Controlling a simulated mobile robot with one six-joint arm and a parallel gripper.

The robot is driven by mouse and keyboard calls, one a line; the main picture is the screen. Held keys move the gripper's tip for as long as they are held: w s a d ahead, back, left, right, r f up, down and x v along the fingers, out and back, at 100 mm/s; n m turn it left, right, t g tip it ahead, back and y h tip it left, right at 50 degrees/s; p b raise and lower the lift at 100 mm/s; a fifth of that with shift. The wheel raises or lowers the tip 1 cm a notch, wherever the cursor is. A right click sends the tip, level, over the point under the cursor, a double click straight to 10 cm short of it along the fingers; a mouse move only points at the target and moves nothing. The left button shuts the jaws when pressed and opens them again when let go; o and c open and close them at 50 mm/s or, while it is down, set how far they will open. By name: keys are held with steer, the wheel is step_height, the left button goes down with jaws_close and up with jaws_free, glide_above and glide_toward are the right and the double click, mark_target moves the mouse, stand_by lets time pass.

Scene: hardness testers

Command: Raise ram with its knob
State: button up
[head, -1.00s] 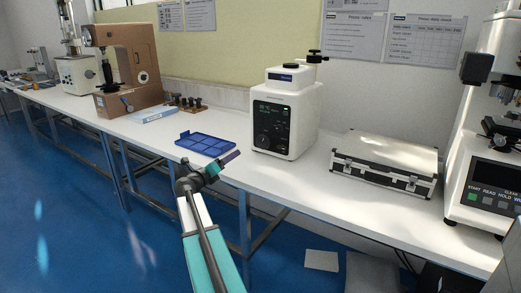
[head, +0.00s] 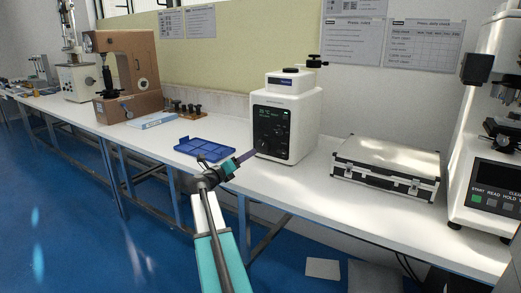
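A white boxy tester (head: 300,118) stands on the bench in the middle. It has a dark front panel (head: 271,128) with a small lit display and round controls, and black knob-like parts (head: 316,63) on top at the right rear. I cannot tell which part is the ram or which knob belongs to it. My gripper (head: 250,154) points right, at the lower left of the front panel. Its tip looks close to the tester's left edge; contact cannot be made out. Its fingers are too small to show whether they are open, and nothing is visibly held.
A blue compartment tray (head: 204,150) lies just left of my gripper. A silver case (head: 386,167) lies to the right of the tester. A white machine (head: 489,165) stands at the far right. A brown tester (head: 127,72) stands at the back left. Bare bench shows before the tester.

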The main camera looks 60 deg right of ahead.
mark_target(261, 147)
steer(key=d+b, duration=0.1)
steer(key=d, duration=1.2)
steer(key=c, duration=1.1)
steer(key=shift+o, duration=0.2)
